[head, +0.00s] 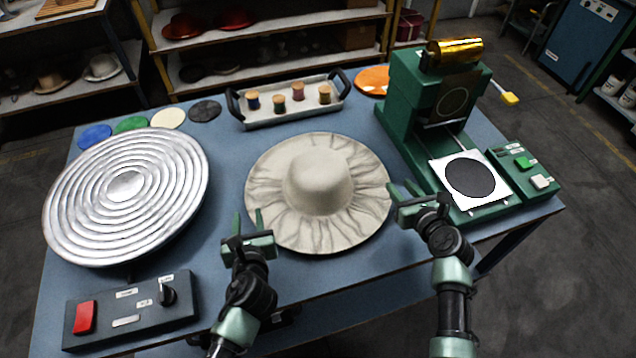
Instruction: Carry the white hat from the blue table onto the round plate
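The white hat (318,184), with a round crown and a wide wavy brim, lies crown up on the blue table (228,140), near the middle. The round plate (70,205) is a large silver disc with concentric rings, to the left of the hat. My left gripper (248,219) is at the front left edge of the brim, its two fingers apart. My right gripper (403,188) is at the right edge of the brim, its fingers also apart. I cannot tell whether either gripper touches the brim.
A control box (131,308) with a red switch and a black knob stands in front of the plate. A tray (292,117) with thread spools stands behind the hat. A green press (430,100) stands to the right. Coloured discs (167,118) lie at the back left.

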